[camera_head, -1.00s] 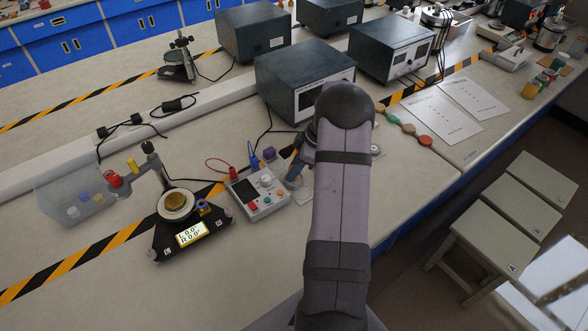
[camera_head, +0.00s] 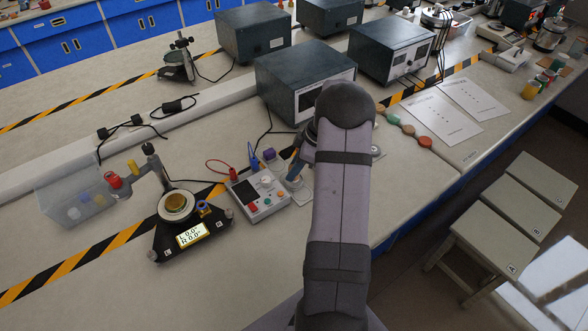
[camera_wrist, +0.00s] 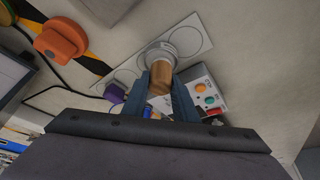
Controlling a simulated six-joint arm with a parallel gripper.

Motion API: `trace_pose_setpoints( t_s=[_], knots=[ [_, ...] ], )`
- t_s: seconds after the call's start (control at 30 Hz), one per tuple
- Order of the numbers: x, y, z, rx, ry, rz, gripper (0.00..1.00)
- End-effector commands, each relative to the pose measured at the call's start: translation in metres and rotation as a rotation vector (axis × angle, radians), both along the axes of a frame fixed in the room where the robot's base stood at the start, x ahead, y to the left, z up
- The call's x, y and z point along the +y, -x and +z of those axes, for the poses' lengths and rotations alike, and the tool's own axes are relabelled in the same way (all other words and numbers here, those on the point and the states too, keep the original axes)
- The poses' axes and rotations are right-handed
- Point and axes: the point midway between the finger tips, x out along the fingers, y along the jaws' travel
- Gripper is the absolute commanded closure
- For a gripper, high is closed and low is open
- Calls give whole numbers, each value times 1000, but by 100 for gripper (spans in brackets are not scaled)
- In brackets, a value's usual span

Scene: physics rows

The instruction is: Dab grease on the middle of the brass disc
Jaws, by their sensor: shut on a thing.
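The brass disc (camera_head: 176,201) sits on a round pale seat on the black three-cornered stand with a lit display, at the left in the head view. My gripper (camera_head: 294,174) is to the right of it, beyond the small control box, low over a pale plate and partly hidden by my arm. In the wrist view my gripper (camera_wrist: 172,95) has its two blue-grey fingers shut on a brown wood-coloured piece (camera_wrist: 161,75). A round grey-white part surrounds or lies beyond its far end; I cannot tell which. No grease can be made out on the disc.
The control box (camera_head: 257,194) with coloured knobs and cables stands between the disc and my gripper. The pale plate (camera_wrist: 205,40) has marked circles. An upright post with an arm and a red cap (camera_head: 113,180), and a clear bin (camera_head: 75,208), stand left of the disc. Grey instruments (camera_head: 305,85) stand behind.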

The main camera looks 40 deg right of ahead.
Motion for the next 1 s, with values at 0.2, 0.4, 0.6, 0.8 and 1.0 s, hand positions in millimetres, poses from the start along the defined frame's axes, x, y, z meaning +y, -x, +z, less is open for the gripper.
trace_pose_setpoints(
  t_s=[0.2, 0.4, 0.6, 0.8, 1.0],
  knots=[
    [-1, -1, 20, -5, 3, 0, 92],
    [-1, -1, 34, -4, 2, 0, 92],
    [-1, -1, 49, -5, 4, 0, 92],
    [-1, -1, 59, -4, 2, 0, 92],
    [-1, -1, 59, -4, 2, 0, 92]
  ],
)
